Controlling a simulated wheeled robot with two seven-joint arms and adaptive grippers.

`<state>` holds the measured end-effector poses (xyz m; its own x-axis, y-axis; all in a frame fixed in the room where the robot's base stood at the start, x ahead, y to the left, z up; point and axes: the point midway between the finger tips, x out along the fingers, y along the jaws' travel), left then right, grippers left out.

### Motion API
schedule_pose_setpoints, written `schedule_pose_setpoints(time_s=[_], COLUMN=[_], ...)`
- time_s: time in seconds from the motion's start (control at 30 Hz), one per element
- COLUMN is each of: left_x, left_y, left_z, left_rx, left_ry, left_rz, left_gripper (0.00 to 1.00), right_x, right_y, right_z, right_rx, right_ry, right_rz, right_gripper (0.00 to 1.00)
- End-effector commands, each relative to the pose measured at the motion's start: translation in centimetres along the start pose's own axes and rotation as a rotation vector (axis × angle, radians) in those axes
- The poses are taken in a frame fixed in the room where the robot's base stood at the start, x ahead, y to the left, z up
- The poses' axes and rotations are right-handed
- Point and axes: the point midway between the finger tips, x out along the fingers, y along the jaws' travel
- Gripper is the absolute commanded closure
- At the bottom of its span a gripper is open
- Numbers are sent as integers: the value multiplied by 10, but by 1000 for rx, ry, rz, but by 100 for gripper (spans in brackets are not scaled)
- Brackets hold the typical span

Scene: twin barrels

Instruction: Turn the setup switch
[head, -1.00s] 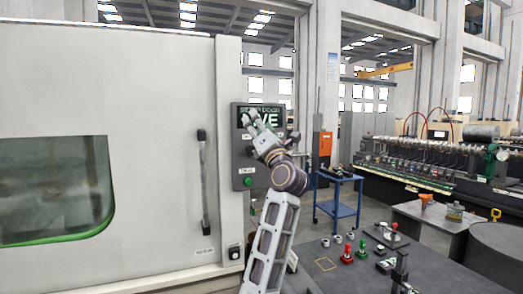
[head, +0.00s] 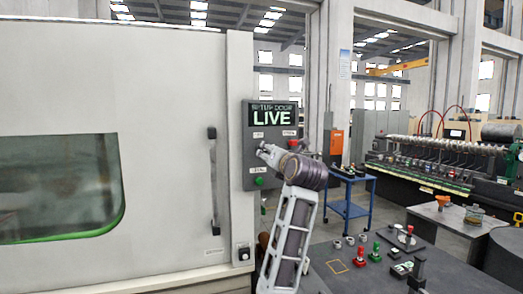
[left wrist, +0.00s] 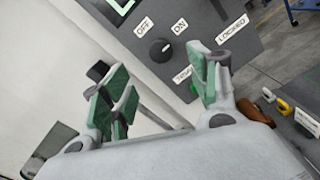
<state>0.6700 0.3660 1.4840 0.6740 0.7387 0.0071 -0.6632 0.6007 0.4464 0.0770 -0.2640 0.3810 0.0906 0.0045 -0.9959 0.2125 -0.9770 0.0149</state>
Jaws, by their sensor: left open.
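The setup switch (left wrist: 160,49) is a round black knob with a small white mark, on the dark control panel (head: 249,161). In the left wrist view, labels OFF, ON and LOCKED sit above and right of it. My left gripper (left wrist: 158,92) is open and empty, its green-padded fingers spread below the knob in that view, apart from it. In the head view, my left gripper (head: 268,154) is in front of the panel's middle and hides the knob. The panel's display (head: 271,117) reads LIVE. My right gripper is not in view.
A large pale machine door with a black handle (head: 215,180) stands left of the panel. A green button (head: 258,181) sits low on the panel. A dark table (head: 345,281) with small red and green parts is at lower right. A blue cart (head: 349,205) stands behind.

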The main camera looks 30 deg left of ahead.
Motion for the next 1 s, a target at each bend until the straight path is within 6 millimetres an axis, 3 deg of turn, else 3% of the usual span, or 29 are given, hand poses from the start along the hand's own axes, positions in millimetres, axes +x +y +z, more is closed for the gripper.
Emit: schedule_pose_setpoints(time_s=[0.57,1.0], left_x=[4,48], left_y=[0,1], left_z=[-2,-1], left_rx=[9,11], left_ry=[9,9], left_rz=[2,3], left_gripper=[40,40], right_x=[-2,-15], right_y=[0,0], right_z=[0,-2], right_rx=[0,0], right_ry=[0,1], right_rz=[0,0], right_gripper=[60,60])
